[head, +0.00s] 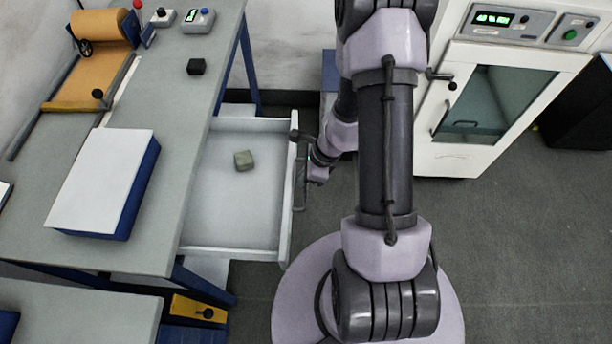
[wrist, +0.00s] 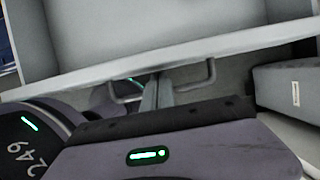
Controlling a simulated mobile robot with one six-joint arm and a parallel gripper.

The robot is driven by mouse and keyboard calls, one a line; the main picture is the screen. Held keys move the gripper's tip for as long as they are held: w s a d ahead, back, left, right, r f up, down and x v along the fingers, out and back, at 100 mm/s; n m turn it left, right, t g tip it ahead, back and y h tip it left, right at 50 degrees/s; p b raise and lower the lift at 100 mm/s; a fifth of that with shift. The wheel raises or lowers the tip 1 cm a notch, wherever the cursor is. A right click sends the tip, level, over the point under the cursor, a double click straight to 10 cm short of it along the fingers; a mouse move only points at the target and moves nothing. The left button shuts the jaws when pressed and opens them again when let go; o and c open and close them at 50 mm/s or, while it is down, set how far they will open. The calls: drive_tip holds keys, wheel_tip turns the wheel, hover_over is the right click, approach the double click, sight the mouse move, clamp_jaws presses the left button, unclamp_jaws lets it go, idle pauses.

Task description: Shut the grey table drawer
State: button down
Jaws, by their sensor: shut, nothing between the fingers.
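The grey table drawer (head: 225,215) is pulled out from under the grey table, toward the right in the head view. Its front panel (head: 287,205) has a dark bar handle (head: 300,186) on the outside. My gripper (head: 300,138) is shut and empty, just outside the front panel, near the far end of the handle. In the wrist view the drawer's front edge (wrist: 170,62) runs across the picture. The shut fingers (wrist: 155,92) point at the front panel within the span of the handle (wrist: 211,76). I cannot tell whether they touch it.
A small greenish-grey block (head: 244,160) lies inside the drawer. The grey table (head: 180,140) above holds a white-topped blue box (head: 105,180) and a black cube (head: 196,66). A white cabinet (head: 455,155) with a glass door stands back right. Floor at right is clear.

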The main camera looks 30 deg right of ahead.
drive_tip(key=shift+w+a, duration=0.1)
drive_tip(key=shift+a, duration=0.05)
drive_tip(key=p, duration=0.4)
hover_over(210, 185)
drive_tip(key=shift+s+d, duration=0.2)
drive_tip(key=shift+w+a+r, duration=0.15)
drive_tip(key=shift+w+r, duration=0.1)
